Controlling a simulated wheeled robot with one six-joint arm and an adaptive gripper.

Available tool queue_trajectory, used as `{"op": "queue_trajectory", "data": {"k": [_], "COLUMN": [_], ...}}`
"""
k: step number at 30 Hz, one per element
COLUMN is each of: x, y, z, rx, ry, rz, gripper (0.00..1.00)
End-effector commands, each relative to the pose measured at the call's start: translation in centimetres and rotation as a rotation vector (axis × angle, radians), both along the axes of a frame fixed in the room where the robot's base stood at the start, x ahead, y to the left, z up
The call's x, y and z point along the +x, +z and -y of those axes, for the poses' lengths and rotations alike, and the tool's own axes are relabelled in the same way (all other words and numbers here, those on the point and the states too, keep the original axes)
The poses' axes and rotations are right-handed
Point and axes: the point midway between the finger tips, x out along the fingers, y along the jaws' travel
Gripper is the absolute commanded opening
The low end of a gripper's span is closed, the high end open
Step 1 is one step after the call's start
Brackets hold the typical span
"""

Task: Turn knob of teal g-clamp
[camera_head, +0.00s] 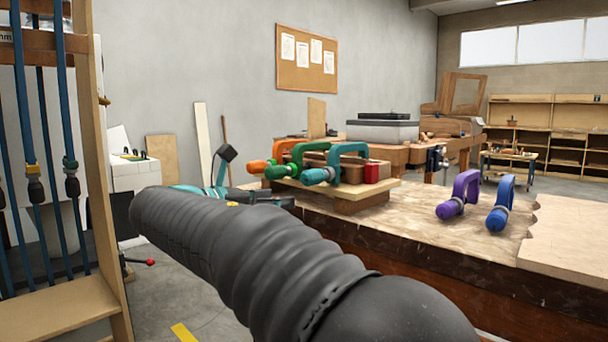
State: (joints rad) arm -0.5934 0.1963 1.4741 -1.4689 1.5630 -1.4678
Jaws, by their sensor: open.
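The teal g-clamp (347,150) is fixed on a bent wood lamination at the near end of a row of clamps. Its teal knob (315,177) points left, toward my arm. My gripper (272,198) is at the far end of my black sleeved arm, to the left of and a little below the knob in the picture. It looks open and empty, apart from the knob. My arm hides much of it, and its exact distance from the knob is unclear.
A green clamp (276,171) and an orange clamp (257,166) sit close behind the teal one. Purple (464,191) and blue (503,205) clamps lie loose at right on the workbench (400,222). A clamp rack (108,180) stands at left.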

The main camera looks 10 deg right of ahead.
Motion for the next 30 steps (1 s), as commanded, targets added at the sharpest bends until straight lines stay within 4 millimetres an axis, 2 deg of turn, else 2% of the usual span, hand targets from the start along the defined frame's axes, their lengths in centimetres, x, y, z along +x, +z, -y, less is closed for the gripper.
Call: {"op": "queue_trajectory", "data": {"k": [1, 3, 8, 14, 24, 30], "x": [0.5, 0.8, 1.4, 2.8, 6.4, 8.0], "y": [0.7, 1.5, 2.0, 1.9, 1.9, 1.9], "z": [-1.2, -2.2, -2.5, -0.1, 5.1, 7.4], "rx": [-0.046, -0.098, -0.141, -0.139, -0.137, -0.137], "ry": [0.007, 0.01, 0.007, 0.004, 0.006, 0.007], "rz": [-0.008, -0.014, -0.021, -0.021, -0.02, -0.022], "gripper": [0.64, 0.64, 0.64, 0.64, 0.64, 0.64]}}
